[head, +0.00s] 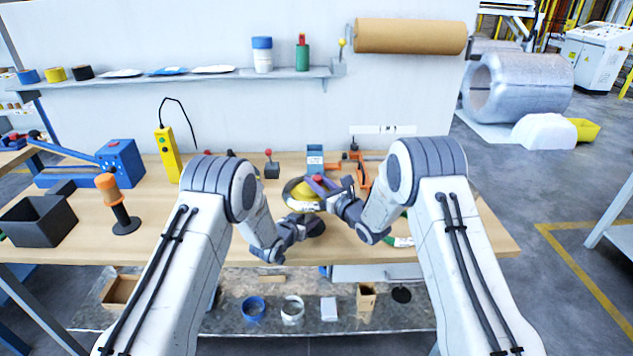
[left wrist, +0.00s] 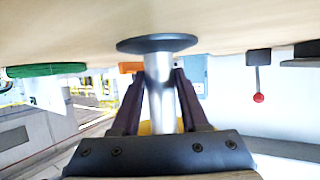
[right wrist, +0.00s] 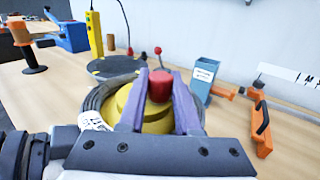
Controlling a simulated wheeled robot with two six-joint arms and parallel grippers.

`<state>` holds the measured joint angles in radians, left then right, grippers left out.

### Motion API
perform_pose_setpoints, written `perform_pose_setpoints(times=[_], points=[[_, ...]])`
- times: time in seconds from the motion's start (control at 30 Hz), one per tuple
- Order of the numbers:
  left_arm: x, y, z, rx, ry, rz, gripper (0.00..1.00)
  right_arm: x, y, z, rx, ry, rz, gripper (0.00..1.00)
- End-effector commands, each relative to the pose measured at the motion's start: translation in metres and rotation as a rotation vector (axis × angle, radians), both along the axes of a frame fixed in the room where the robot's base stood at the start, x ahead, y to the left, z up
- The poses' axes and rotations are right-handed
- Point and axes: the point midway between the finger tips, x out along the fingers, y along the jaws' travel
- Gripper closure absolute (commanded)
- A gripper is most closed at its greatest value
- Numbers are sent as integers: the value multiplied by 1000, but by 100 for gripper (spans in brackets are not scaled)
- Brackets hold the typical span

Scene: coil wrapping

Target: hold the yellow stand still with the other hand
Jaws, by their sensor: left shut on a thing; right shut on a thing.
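The yellow stand (head: 300,192) is on the table between my arms; the right wrist view shows its stepped yellow top (right wrist: 155,126) with a dark coil (right wrist: 97,100) around it. A red knob (right wrist: 160,85) tops the stand. In the left wrist view, which is upside down, its silver post (left wrist: 160,85) meets a round black base (left wrist: 157,43) on the table. My left gripper (head: 312,227) is shut on the post, below the yellow top. My right gripper (head: 322,184) is shut on the red knob from above. The stand looks upright. My grippers partly hide it in the head view.
Behind are a blue box (head: 315,158) and an orange tool (head: 360,172). A yellow control box (head: 167,153), orange-handled tool (head: 116,204) and black bin (head: 38,219) stand at left. A green ring (left wrist: 45,70) lies nearby. The table's front edge is close to my arms.

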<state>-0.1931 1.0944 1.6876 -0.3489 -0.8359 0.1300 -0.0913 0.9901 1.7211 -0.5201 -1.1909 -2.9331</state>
Motion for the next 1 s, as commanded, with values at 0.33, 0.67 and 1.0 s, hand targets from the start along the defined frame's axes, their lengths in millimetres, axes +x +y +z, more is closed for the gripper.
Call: perform_pose_setpoints(times=[0.33, 0.67, 1.0], points=[[0, 0, 0, 0, 0, 1, 100, 0, 0, 1, 2, -3, 2, 37], [0, 1, 0, -1, 1, 2, 100, -19, -13, 0, 2, 1, 1, 37], [0, 1, 0, -1, 0, 3, 100, -59, -39, 1, 2, -1, 1, 37]])
